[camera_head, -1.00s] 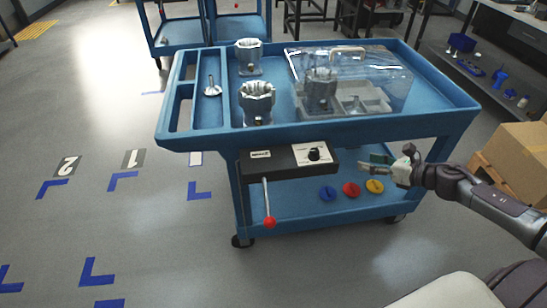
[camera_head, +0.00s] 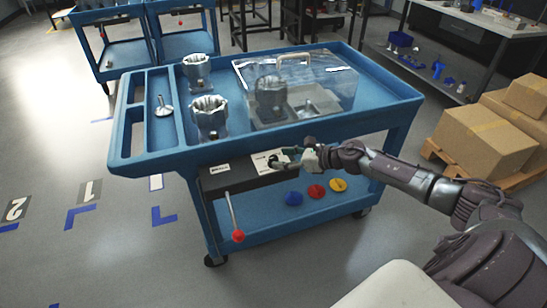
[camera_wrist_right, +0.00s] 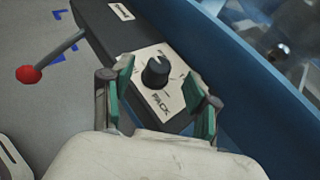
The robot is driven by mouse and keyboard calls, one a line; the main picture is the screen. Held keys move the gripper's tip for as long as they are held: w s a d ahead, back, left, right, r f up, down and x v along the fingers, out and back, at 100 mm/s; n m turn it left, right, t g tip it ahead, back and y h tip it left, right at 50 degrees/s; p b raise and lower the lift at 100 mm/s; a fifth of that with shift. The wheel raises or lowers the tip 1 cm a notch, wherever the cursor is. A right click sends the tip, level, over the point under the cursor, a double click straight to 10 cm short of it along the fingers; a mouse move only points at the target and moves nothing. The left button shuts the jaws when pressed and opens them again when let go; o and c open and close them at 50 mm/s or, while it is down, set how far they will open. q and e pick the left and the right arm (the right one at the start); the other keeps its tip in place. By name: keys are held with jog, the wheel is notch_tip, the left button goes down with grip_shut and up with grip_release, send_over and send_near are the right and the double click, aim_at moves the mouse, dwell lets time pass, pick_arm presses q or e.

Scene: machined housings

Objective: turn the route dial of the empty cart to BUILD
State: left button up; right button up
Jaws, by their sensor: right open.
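The blue cart (camera_head: 150,160) in front of me bears metal housings (camera_head: 209,115), so it is not empty. Its black control box (camera_head: 225,181) carries a round black route dial (camera_wrist_right: 155,72) on a white plate, small and partly covered in the head view. The word PACK reads on the plate's near side in the right wrist view; the other labels are too small or hidden. My right gripper (camera_wrist_right: 161,82) is open, its green-padded fingers on either side of the dial with gaps visible. It also shows at the box in the head view (camera_head: 292,158). My left gripper is out of view.
A lever with a red knob (camera_head: 238,236) hangs from the box's left. A clear case (camera_head: 330,85) stands on the cart. Blue, red and yellow discs (camera_head: 316,191) lie on the lower shelf. Cardboard boxes (camera_head: 485,140) stand at right; other blue carts (camera_head: 185,35) stand behind.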

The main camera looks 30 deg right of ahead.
aim_at(274, 159)
jog(key=shift+x, duration=1.95)
grip_shut()
jog(key=shift+s+r+p, duration=0.1)
jog(key=shift+r+p, duration=0.05)
jog(key=shift+p, duration=0.45)
jog(key=m+h+p, duration=0.4)
jog(key=p, duration=0.3)
jog(key=m+t+h+p, duration=0.1)
jog(key=m+h+p, duration=0.3)
jog(key=p, duration=0.3)
jog(key=shift+a+r+t+h+p, duration=0.15)
jog(key=shift+t+h+p, duration=0.15)
jog(key=shift+h+p, duration=0.1)
jog(key=shift+m+h+p, duration=0.6)
jog(key=shift+m+h, duration=0.2)
jog(key=shift+f+m+g+h+p, duration=0.25)
jog(key=shift+m+g+h+p, duration=0.25)
jog(key=shift+m+h, duration=0.7)
jog(key=shift+h, duration=0.4)
